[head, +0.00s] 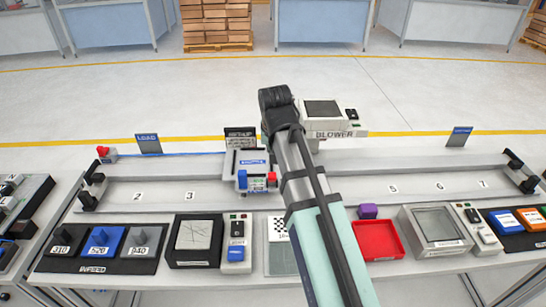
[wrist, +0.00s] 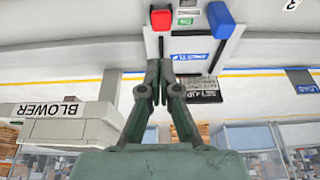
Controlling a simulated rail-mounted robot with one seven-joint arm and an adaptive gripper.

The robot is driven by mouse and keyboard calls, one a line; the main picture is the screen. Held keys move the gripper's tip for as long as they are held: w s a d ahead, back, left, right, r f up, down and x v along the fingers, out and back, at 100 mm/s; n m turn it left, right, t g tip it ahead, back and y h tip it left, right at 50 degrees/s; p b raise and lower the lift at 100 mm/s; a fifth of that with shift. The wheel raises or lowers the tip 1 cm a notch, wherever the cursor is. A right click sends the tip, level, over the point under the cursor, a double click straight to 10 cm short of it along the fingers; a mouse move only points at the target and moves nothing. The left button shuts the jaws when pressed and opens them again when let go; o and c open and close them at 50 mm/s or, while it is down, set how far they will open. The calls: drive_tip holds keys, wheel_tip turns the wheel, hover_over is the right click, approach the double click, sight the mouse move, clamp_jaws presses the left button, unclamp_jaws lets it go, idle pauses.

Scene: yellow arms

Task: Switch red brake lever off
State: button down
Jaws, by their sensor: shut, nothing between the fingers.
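A red lever-like part (head: 272,179) sits at the front right of the grey carriage (head: 246,160) in the head view, beside a blue part (head: 242,180). In the wrist view, which is upside down, the red part (wrist: 161,20) is at the top, left of the blue part (wrist: 220,18). My gripper (wrist: 159,68) is shut and empty, its fingertips at the carriage edge in the picture and apart from the red part. I cannot tell whether they touch the carriage. In the head view my arm hides the gripper.
The carriage stands on a long rail (head: 340,185) with numbered stations. A grey blower box (head: 330,128) stands behind, right of my arm. A small red-topped part (head: 104,153) is at the rail's far left. A red tray (head: 378,240) and switch boxes line the front.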

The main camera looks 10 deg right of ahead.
drive_tip(key=shift+s+a+r, duration=0.1)
drive_tip(key=shift+s+r, duration=0.4)
drive_tip(key=shift+r, duration=0.05)
